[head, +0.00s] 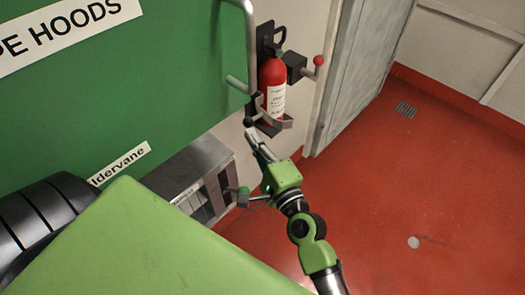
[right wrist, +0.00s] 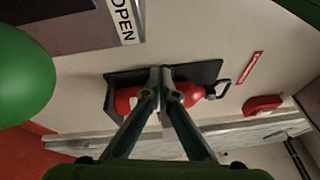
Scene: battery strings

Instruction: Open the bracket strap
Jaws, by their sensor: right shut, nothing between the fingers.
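A red fire extinguisher (head: 272,80) with a white label hangs upright in a black bracket (head: 266,40) on the wall. Grey and dark strap parts (head: 284,123) show around its lower end. I cannot tell whether the strap is fastened. My right gripper (head: 255,140) is shut and empty, with its fingertips just below the strap in the head view. In the right wrist view the closed fingertips (right wrist: 166,80) overlap the extinguisher (right wrist: 190,94) and hide its middle and the strap there. I cannot tell whether they touch it. My left gripper is not in view.
A green panel (head: 150,90) with a grey handrail (head: 251,40) stands to the left. A metal box (head: 195,165) and a green-knobbed lever (head: 243,191) are near my right gripper. A red-knobbed lever (head: 318,61) is right of the extinguisher. The red floor (head: 400,180) is largely clear.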

